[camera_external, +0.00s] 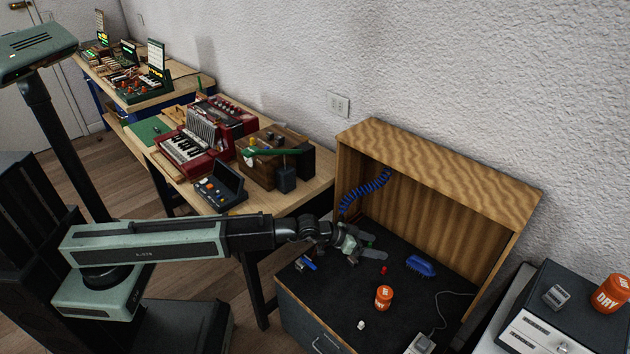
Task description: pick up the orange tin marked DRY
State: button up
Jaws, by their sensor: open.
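The orange tin marked DRY (611,294) stands upright at the far right, on top of a dark grey and white unit. Its white lettering faces the camera and its right side is close to the picture's edge. My gripper (364,249) is open and empty over the dark bench surface inside the wooden hood. It is well to the left of the tin, with the hood's right side panel between them in the picture. A smaller orange tin (383,298) with a white label stands on the dark surface, below and right of my gripper.
The wooden hood (440,165) rises behind and beside the dark surface. A blue brush-like object (421,266), a small red piece (383,270) and a small white piece (361,324) lie there. A small metal-coloured box (556,297) sits left of the DRY tin. A red accordion (190,145) is on the wooden bench.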

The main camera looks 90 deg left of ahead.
aim_at(379, 293)
jog(key=d+f+b, duration=0.2)
jog(key=f+b, duration=0.2)
jog(key=f, duration=0.1)
jog(key=w+d+f+m+b, duration=0.1)
jog(key=d+f+b, duration=0.1)
jog(key=f+b, duration=0.2)
jog(key=w+d+f+m+b, duration=0.1)
jog(key=d+f+b, duration=0.1)
jog(key=f+b, duration=0.3)
jog(key=shift+d+f+y, duration=0.15)
jog(key=shift+f, duration=0.6)
jog(key=shift+d+f+y, duration=0.1)
jog(key=shift+f+y, duration=0.05)
jog(key=shift+f, duration=0.55)
jog(key=shift+d, duration=0.2)
jog(key=shift+b+x, duration=0.75)
jog(key=shift+x, duration=0.6)
jog(key=w+f+b, duration=0.3)
jog(key=shift+w+a, duration=0.15)
jog(key=shift+a, duration=0.15)
jog(key=shift+w+a+f, duration=0.1)
jog(key=shift+w+f, duration=0.05)
jog(key=shift+w, duration=0.25)
jog(key=shift+s, duration=0.1)
jog(key=c, duration=1.6)
jog(key=shift+r, duration=0.25)
